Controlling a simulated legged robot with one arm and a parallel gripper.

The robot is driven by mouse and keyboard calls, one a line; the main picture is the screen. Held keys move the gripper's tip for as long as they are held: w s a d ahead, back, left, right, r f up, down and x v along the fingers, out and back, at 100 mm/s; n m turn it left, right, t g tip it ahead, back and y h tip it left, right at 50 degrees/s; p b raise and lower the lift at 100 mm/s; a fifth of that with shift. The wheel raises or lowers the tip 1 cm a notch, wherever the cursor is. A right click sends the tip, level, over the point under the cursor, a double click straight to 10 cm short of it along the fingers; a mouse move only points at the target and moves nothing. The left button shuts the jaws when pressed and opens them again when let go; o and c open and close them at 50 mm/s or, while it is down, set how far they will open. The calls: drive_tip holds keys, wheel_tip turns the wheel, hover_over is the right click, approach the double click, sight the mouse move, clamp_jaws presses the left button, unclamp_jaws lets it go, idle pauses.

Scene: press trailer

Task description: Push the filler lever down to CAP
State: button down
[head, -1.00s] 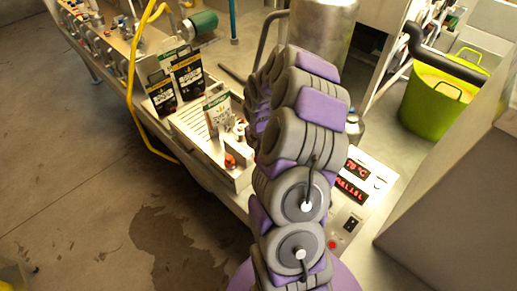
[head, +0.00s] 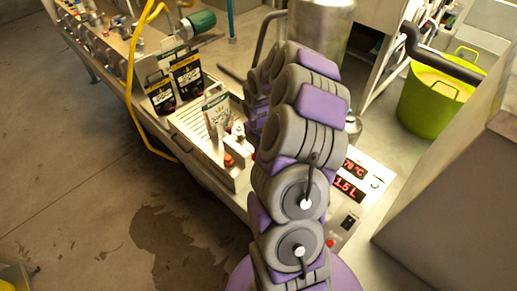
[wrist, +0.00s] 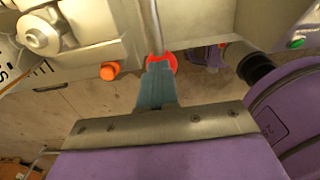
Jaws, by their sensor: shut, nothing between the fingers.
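In the wrist view, a thin metal rod (wrist: 152,22) ends in a round red knob (wrist: 172,60); this looks like the filler lever. My gripper (wrist: 159,63) is shut and empty, its grey-blue fingertips overlapping the knob. I cannot tell whether they touch it or sit just in front of it. The CAP marking is not readable in either view. In the head view my own arm hides the gripper and the lever.
An orange-red button (wrist: 110,70) sits left of the fingertips; a green one (wrist: 297,42) is far right. In the head view, a red-digit display panel (head: 352,177) lies right of my arm. Floor at left is open.

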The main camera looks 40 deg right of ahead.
wheel_tip(320, 180, up, 7)
drive_tip(key=p, duration=0.3)
drive_tip(key=shift+a, duration=0.1)
idle(0.5)
drive_tip(key=s+a+r+m+b, duration=0.2)
drive_tip(key=s+a+r+m, duration=0.2)
drive_tip(key=a, duration=0.5)
drive_tip(key=s+a+r+m+b, duration=0.25)
drive_tip(key=a+r, duration=0.25)
drive_tip(key=a, duration=0.4)
drive_tip(key=s+a+m+b, duration=0.1)
drive_tip(key=s+a+m, duration=0.2)
drive_tip(key=s, duration=0.3)
drive_tip(key=s+a+m+g+b, duration=0.1)
drive_tip(key=s+a+m, duration=0.2)
drive_tip(key=s+m, duration=0.2)
drive_tip(key=s+a+m+b, duration=0.1)
drive_tip(key=s+a+m, duration=0.2)
drive_tip(key=s, duration=0.6)
drive_tip(key=shift+s+a+m+g+b, duration=0.15)
drive_tip(key=shift+a+m+g+b, duration=0.2)
drive_tip(key=shift+m, duration=0.3)
